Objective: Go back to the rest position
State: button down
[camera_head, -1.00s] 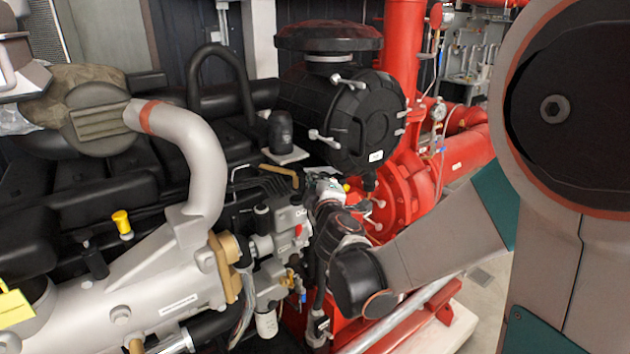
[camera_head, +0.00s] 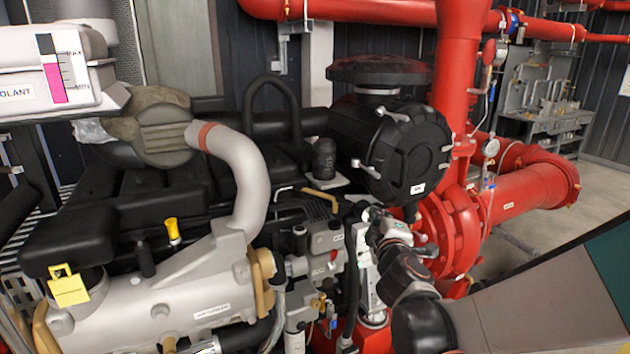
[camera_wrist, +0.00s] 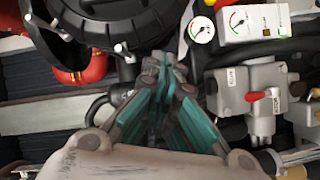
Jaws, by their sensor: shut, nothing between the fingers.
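My gripper (camera_wrist: 166,66) shows in the wrist view with its teal-lined fingers together at the tips and nothing between them. In the head view my gripper end (camera_head: 376,222) is small and partly hidden by my own wrist. It is in front of the engine, below the black air filter (camera_head: 390,147) and right of the grey block with a red lever (camera_head: 327,262). In the wrist view that grey block (camera_wrist: 247,90) lies to the right of the fingers. I cannot tell from the views whether the fingers touch anything. No rest position is marked in view.
A red pump casing (camera_head: 447,228) and red pipes (camera_head: 530,190) stand right of my gripper. A silver engine pipe (camera_head: 241,175) and yellow cap (camera_head: 68,287) are at left. A gauge box (camera_wrist: 254,22) is at the wrist view's top right. Open floor (camera_head: 600,185) shows at far right.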

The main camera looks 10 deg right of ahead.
jog(key=s+a+f+m+g+y, duration=0.1)
jog(key=s+m+g, duration=0.4)
jog(key=s, duration=0.9)
jog(key=s+a+f+m+g+y, duration=0.2)
jog(key=s+m, duration=0.5)
jog(key=s, duration=0.7)
notch_tip(320, 180, down, 3)
jog(key=a+g, duration=0.1)
jog(key=g, duration=0.1)
jog(key=shift+s+a+g, duration=0.25)
jog(key=shift+g, duration=0.15)
jog(key=c, duration=2.3)
grip_release()
jog(key=shift+r, duration=0.1)
